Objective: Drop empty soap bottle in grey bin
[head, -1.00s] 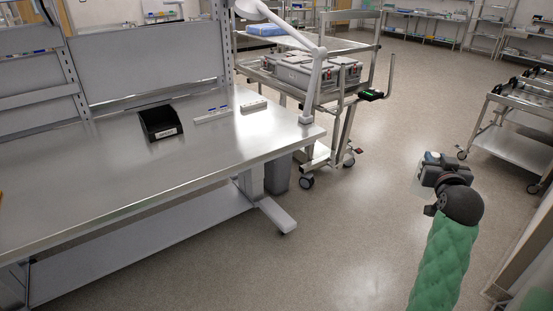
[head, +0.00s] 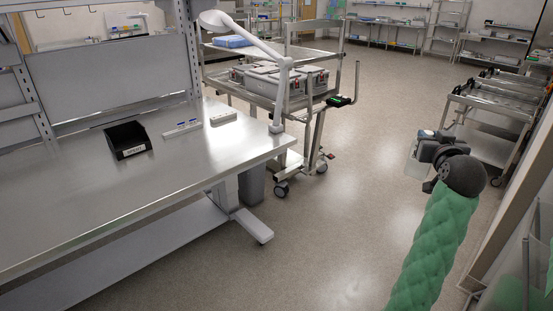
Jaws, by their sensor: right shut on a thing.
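My right gripper (head: 430,150) is at the right of the head view, at the end of my green-sleeved arm, above open floor. It is shut on a pale, translucent soap bottle (head: 413,165), partly hidden by the gripper, with a bit of blue at its top. A dark grey bin (head: 254,184) stands on the floor behind the table's leg, at the table's right end; the leg hides part of it. The bottle is well to the right of the bin. My left gripper is not in view.
A wheeled cart (head: 325,110) with grey cases stands behind the bin. Another cart (head: 485,140) is at the right. The floor (head: 330,230) between is clear.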

